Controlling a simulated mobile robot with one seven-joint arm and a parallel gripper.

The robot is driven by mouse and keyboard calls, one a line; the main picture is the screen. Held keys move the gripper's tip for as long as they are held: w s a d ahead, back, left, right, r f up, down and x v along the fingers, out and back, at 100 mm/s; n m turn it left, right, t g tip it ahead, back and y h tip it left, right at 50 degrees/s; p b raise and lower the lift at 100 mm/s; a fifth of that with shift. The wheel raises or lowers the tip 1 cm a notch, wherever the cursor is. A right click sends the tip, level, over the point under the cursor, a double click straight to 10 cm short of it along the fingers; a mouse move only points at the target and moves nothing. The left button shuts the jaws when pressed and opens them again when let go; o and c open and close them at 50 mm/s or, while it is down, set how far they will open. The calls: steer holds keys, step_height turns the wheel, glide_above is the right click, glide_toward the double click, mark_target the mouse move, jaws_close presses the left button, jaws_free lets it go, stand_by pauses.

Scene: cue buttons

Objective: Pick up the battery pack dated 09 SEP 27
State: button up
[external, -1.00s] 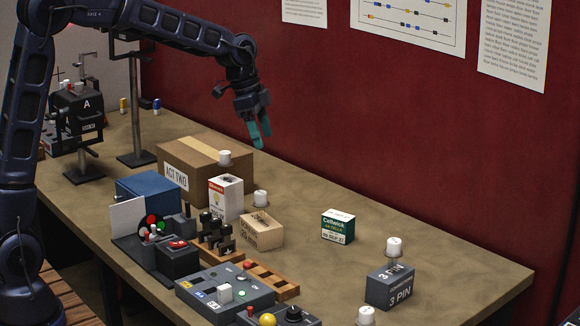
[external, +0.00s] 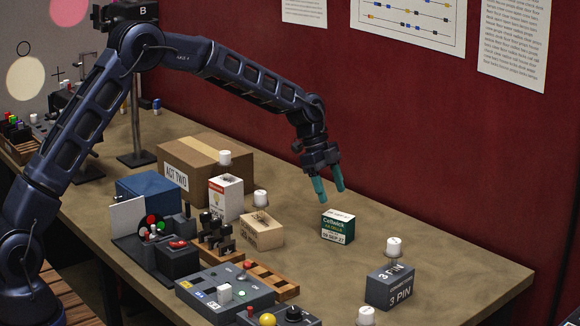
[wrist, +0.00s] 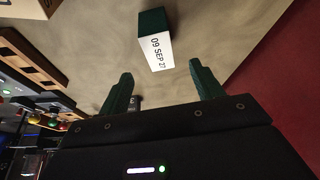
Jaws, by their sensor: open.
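The battery pack (external: 338,226) is a small green and white box standing on the table, right of the middle in the external view. In the wrist view the battery pack (wrist: 155,42) shows a white face reading 09 SEP 27 and a green side. My gripper (external: 331,194) is open and empty above the pack, pointing down. In the wrist view its two teal fingertips (wrist: 160,75) are spread, with the pack between and beyond them. The fingers do not touch the pack.
A beige box (external: 263,232) stands left of the pack, and a dark 3 PIN box (external: 390,287) stands to the front right. Control panels (external: 225,293) and a large ACT TWO carton (external: 205,168) are further left. The table around the pack is clear; a red wall (external: 430,130) rises behind.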

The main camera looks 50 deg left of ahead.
mark_target(338, 215)
steer(key=x, duration=1)
steer(key=shift+f, duration=0.35)
steer(key=c, duration=1.2)
steer(key=shift+r, duration=0.15)
